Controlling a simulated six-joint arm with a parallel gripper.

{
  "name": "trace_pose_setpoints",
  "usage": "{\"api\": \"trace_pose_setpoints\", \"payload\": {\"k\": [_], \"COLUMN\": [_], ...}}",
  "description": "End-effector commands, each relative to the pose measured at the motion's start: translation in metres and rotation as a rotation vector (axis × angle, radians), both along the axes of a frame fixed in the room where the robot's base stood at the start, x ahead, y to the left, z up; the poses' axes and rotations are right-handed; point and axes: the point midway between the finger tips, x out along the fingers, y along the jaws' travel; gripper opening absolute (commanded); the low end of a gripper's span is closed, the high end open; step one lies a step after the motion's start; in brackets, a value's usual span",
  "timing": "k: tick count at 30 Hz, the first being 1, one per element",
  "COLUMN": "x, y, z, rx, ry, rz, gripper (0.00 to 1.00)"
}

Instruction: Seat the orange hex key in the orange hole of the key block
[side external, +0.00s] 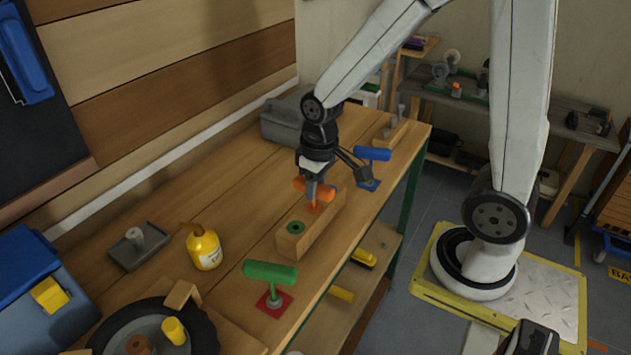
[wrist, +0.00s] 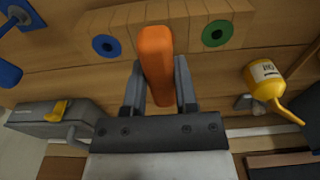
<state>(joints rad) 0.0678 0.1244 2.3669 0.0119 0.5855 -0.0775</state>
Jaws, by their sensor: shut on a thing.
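The orange hex key (side external: 326,193) has a thick orange T-handle, which also shows in the wrist view (wrist: 156,55). My gripper (side external: 312,184) is shut on this handle, and the fingers (wrist: 160,88) lie on both sides of it. The wooden key block (side external: 293,244) is right below, on the bench. In the wrist view, its blue-ringed hole (wrist: 105,46) and green-ringed hole (wrist: 216,33) flank the handle. An orange patch (side external: 314,207) shows on the block under the key. The handle and fingers hide the key's tip, so I cannot tell whether it is in the hole.
A green T-handled key (side external: 270,273) stands on a red plate in front of the block. A blue T-handled key (side external: 373,154) stands on a blue plate behind it. A yellow bottle (side external: 204,249) and grey tray (side external: 138,246) are to the left. A grey case (side external: 285,122) is behind.

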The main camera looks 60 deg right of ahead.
Motion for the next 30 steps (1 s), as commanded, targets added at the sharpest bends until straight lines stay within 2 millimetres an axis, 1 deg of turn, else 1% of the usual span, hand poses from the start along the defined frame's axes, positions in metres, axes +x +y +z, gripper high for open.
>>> {"api": "trace_pose_setpoints", "payload": {"k": [18,27,28,29,30], "x": [0.0,0.0,0.0,0.0,0.0], "y": [0.0,0.0,0.0,0.0,0.0], "z": [-0.014,-0.013,-0.013,-0.013,-0.013], "rx": [0.0,0.0,0.0,0.0,0.0], "ry": [0.001,0.0,0.0,0.0,0.0], "rz": [0.0,0.0,0.0,0.0,0.0], "gripper": [0.0,0.0,0.46,0.55,0.68]}}
